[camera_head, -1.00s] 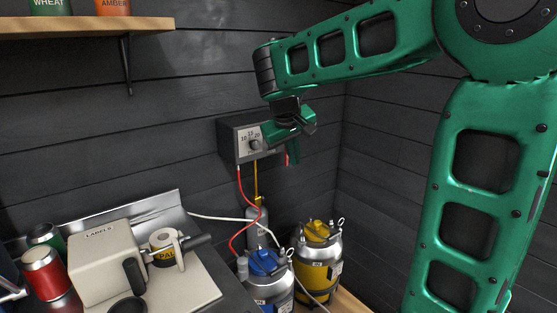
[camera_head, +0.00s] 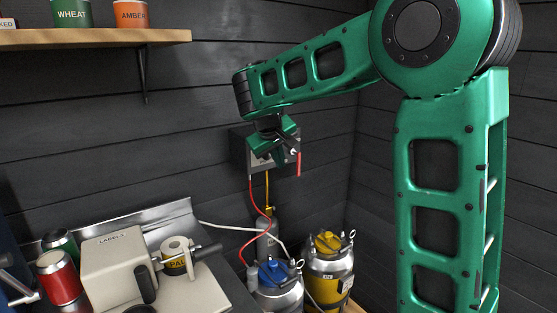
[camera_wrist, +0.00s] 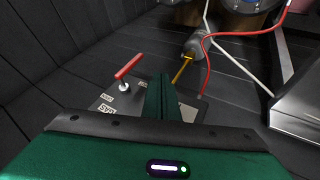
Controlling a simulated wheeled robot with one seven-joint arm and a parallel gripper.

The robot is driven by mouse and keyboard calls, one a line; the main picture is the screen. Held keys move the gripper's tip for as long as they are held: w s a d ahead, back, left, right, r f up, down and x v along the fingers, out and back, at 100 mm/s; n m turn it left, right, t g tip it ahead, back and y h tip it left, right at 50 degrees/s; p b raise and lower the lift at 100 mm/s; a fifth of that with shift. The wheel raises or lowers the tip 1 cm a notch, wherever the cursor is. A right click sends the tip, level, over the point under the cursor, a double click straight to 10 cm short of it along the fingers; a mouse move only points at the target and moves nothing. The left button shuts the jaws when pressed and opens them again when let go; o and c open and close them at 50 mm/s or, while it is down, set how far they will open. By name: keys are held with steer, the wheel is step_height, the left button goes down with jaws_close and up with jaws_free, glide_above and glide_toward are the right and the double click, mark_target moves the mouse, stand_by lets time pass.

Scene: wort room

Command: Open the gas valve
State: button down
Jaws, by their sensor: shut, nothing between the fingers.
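A grey metal control box (camera_head: 238,150) hangs on the dark plank wall, and its labelled face shows in the wrist view (camera_wrist: 101,104). A red lever (camera_head: 299,163) is at the box's right side. In the wrist view the red lever (camera_wrist: 128,67) sits on a pale stem, left of my fingers. My gripper (camera_head: 265,147) is in front of the box and hides much of its face, including the dial. In the wrist view my gripper (camera_wrist: 161,82) is shut and empty, its green fingers together over the panel. The lever is apart from the fingers.
A red hose (camera_head: 251,205) and a yellow pipe (camera_head: 267,188) run down from the box. Blue-topped (camera_head: 273,271) and yellow-topped (camera_head: 329,243) kegs stand below. A label machine (camera_head: 115,265) and a red can (camera_head: 60,278) are at lower left, a shelf (camera_head: 90,38) above.

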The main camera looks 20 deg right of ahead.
steer(key=w+d+f, duration=0.3)
steer(key=d+f, duration=0.2)
steer(key=d, duration=0.1)
steer(key=shift+w+d, duration=0.15)
steer(key=shift+w, duration=0.1)
steer(key=shift+d, duration=0.1)
